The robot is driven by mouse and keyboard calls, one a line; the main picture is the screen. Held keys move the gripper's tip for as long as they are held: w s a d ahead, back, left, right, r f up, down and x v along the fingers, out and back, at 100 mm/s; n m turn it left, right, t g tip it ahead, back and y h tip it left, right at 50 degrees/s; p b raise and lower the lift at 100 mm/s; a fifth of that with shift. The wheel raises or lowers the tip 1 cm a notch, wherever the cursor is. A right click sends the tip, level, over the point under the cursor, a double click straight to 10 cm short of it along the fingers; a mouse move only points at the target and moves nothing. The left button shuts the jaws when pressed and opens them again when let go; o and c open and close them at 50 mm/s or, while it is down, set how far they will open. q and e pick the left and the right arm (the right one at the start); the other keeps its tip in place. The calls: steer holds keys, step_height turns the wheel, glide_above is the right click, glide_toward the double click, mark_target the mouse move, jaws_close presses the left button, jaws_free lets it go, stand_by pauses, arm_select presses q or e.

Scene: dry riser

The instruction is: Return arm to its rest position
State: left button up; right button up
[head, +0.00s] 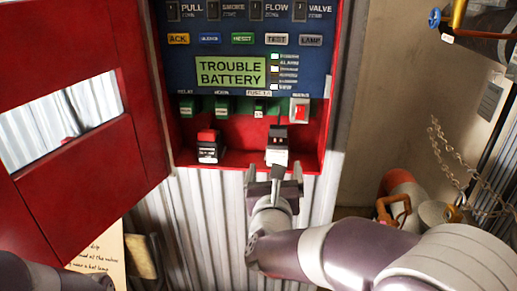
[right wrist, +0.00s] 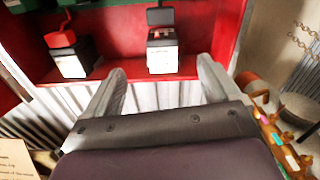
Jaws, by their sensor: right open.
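My right arm reaches in from the lower right in the head view. Its gripper (head: 275,182) is in front of the lower edge of the red panel cabinet (head: 235,160), just below a white block with a dark top (head: 277,152). In the right wrist view the right gripper (right wrist: 165,80) has its two fingers wide apart with nothing between them. The white block (right wrist: 162,55) stands on the red shelf beyond the fingertips, apart from them. A purple-grey part of my left arm shows at the lower left of the head view; its gripper is out of view.
The red cabinet door (head: 140,105) hangs open at left. A red-topped block (head: 208,146) sits on the shelf. The panel screen (head: 230,72) reads TROUBLE BATTERY. Corrugated metal (head: 205,220) lies below. At right are a blue-handled valve (head: 435,18), chains (head: 445,145) and an orange-and-grey fitting (head: 400,186).

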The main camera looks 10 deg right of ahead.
steer(key=s+a+f+n+g+y, duration=0.35)
steer(key=f+n, duration=0.35)
steer(key=n, duration=0.6)
steer(key=s+a+f+n+g+y, duration=0.35)
steer(key=f+n, duration=0.35)
steer(key=n, duration=0.6)
steer(key=s+d+f+n+g+h, duration=0.1)
steer(key=s+d+f+n+g, duration=0.3)
steer(key=s+n, duration=0.25)
steer(key=s+d+f+n+g+h, duration=0.1)
steer(key=s+d+f+n+g, duration=0.2)
steer(key=s+d+n+g, duration=0.25)
step_height(320, 180, up, 16)
steer(key=d+p, duration=0.1)
steer(key=p, duration=1.6)
steer(key=shift+s+d+r+t, duration=0.2)
steer(key=shift+s+d+t, duration=0.15)
steer(key=shift+s+d, duration=0.05)
